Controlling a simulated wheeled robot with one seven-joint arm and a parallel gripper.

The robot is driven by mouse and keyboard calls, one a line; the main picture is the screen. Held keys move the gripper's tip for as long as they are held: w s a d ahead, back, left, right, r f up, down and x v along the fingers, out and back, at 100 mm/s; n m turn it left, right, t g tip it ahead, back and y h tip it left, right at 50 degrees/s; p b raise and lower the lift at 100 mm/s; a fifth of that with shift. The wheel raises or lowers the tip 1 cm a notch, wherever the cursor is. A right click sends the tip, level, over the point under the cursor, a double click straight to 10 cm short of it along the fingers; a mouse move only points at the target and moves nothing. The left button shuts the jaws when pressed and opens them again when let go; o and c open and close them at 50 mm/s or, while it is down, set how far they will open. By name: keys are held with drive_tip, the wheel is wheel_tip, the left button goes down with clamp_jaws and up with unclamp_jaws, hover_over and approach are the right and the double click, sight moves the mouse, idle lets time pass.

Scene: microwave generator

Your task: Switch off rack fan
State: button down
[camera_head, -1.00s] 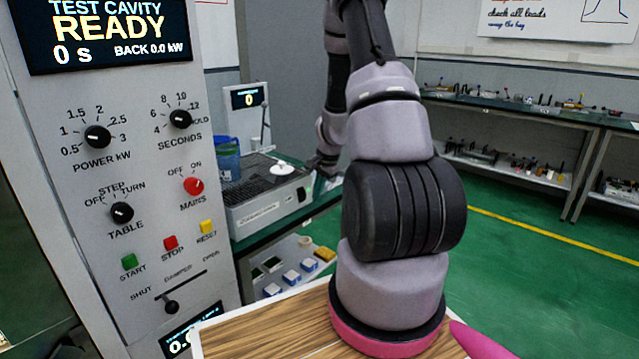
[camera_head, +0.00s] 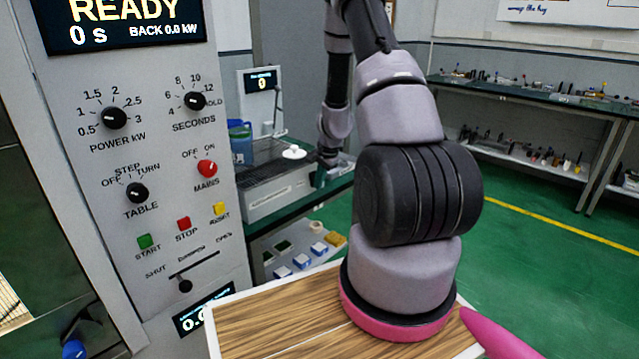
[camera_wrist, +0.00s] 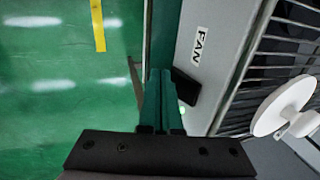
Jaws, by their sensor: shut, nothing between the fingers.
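The rack fan unit is a grey box with a grille top (camera_head: 278,192), on the green bench beyond the control panel in the head view. In the wrist view its pale side carries a FAN label (camera_wrist: 199,46). A black switch (camera_wrist: 186,87) sticks out below the label, with a small green spot near it. My gripper (camera_wrist: 160,76) has teal fingers, shut and empty, just left of the switch. I cannot tell whether they touch it.
A white disc on a stem (camera_wrist: 284,106) stands over the grille. A blue container (camera_head: 240,140) and a small display (camera_head: 262,82) are behind the box. The control panel (camera_head: 120,70) fills the left. Green floor (camera_wrist: 65,100) lies open beside the bench.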

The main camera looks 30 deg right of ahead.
drive_tip(key=shift+w+a+f, duration=0.1)
drive_tip(key=shift+w+f, duration=0.25)
drive_tip(key=shift+w, duration=0.1)
drive_tip(key=shift+r, duration=0.1)
drive_tip(key=shift+s+r, duration=0.1)
drive_tip(key=shift+r, duration=0.65)
